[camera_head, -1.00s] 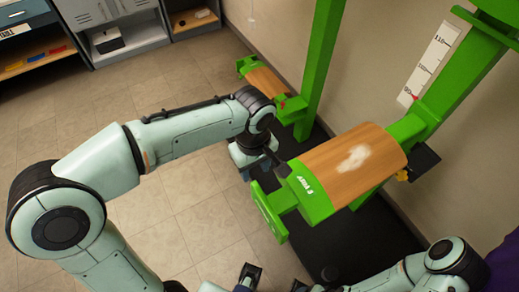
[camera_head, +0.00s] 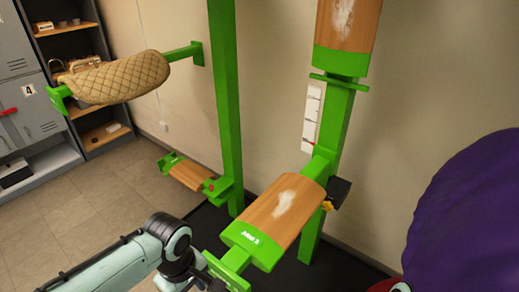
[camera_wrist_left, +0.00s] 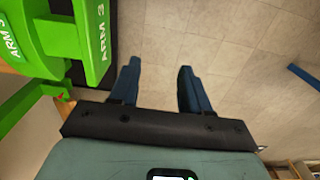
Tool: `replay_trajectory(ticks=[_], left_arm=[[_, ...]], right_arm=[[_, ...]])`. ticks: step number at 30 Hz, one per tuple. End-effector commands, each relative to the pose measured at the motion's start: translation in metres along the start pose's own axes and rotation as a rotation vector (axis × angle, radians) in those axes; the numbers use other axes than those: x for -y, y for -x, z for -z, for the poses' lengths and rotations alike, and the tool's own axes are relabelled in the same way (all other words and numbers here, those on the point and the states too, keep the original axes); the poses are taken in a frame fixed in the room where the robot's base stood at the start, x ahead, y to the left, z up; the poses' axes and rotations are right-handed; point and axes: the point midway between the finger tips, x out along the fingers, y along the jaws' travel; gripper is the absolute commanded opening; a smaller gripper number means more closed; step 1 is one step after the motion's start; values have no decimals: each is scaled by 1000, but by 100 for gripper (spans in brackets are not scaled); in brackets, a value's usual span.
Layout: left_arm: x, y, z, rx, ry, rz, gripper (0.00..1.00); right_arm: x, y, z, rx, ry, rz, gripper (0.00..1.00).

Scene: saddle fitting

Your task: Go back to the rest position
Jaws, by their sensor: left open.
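My left arm comes in from the lower left of the head view and ends beside the front end of a green saddle arm with a wooden top (camera_head: 285,205). The wood has a pale white patch. In the left wrist view my left gripper (camera_wrist_left: 158,85) is open, with two dark blue fingers apart and only floor tiles between them. A green end plate marked ARM 3 (camera_wrist_left: 92,35) stands left of the fingers, apart from them. My right gripper is not in view.
A quilted tan saddle pad (camera_head: 120,78) hangs on an upper green arm at left. A lower wooden-topped arm (camera_head: 190,176) sits near the green post (camera_head: 225,100). A large purple object (camera_head: 470,215) fills the right edge. Tiled floor (camera_head: 80,225) is clear at left.

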Motion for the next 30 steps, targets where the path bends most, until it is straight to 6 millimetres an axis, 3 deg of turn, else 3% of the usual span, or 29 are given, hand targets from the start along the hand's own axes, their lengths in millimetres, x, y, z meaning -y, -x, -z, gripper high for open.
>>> replay_trajectory(ticks=[1,6,10,14,18,21,24,30], left_arm=[[-1,-3,0,3,-4,2,47],[-21,-86,-8,116,-167,-9,47],[-23,-155,-20,205,-278,-48,47],[-6,-234,-41,288,-375,-111,47],[34,-307,-72,327,-449,-183,47],[66,-340,-93,319,-490,-209,47],[91,-358,-109,300,-526,-216,47],[114,-370,-121,270,-565,-213,47]], right_arm=[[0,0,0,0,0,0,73],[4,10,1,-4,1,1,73],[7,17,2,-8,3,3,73],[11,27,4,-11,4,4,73],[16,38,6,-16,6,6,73],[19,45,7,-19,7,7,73],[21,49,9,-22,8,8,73],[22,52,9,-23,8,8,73]])
